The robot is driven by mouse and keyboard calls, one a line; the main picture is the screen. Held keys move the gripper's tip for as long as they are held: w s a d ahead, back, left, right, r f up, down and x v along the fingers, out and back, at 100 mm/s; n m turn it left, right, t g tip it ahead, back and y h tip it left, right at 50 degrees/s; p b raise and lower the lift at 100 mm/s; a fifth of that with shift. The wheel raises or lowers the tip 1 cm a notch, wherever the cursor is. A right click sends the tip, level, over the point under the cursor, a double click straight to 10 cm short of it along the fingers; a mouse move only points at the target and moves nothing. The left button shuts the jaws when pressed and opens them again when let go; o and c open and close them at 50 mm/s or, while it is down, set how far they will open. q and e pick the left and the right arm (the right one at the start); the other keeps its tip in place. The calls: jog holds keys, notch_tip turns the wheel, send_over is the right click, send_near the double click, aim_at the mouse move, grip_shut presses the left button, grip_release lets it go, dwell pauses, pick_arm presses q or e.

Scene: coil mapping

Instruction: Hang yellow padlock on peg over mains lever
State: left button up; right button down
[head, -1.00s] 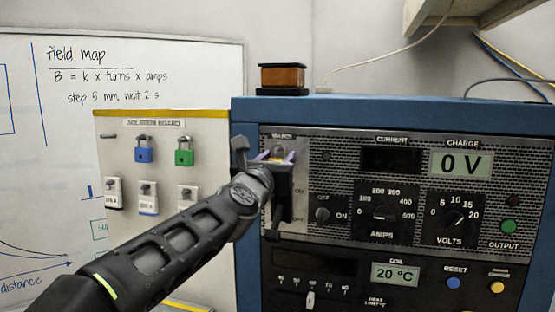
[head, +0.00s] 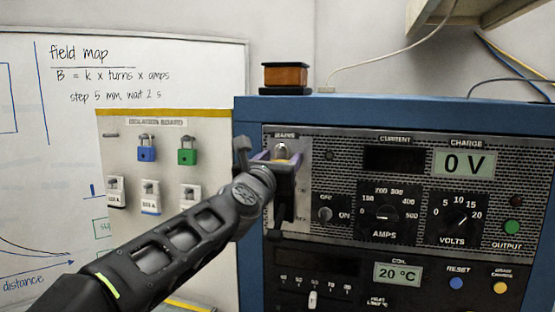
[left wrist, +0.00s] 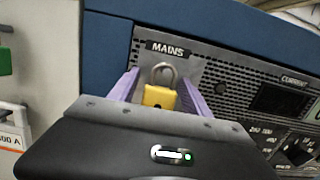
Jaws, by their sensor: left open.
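The yellow padlock (left wrist: 160,97) is upright against the panel under the MAINS label, with its grey shackle on top. In the head view the padlock (head: 281,152) is small and partly covered by my gripper. My left gripper (head: 279,157) is at the MAINS area of the blue cabinet. Its purple fingers are open, one on each side of the padlock, as the left wrist view (left wrist: 159,91) shows. I cannot make out the peg or whether the shackle is around it. The mains lever (head: 275,234) is mostly hidden behind my gripper; only its dark lower end shows.
The blue cabinet (head: 400,113) carries dials and displays. An orange-brown coil (head: 285,76) stands on its top. A shelf (head: 480,25) overhangs at upper right.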

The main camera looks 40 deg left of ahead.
pick_arm(q)
jog(key=shift+s+d+f, duration=0.2)
jog(key=shift+d, duration=0.25)
jog(key=r+b+v, duration=0.1)
jog(key=v, duration=0.6)
jog(key=shift+s+a+f, duration=0.2)
jog(key=shift+a+f, duration=0.1)
jog(key=shift+a, duration=0.05)
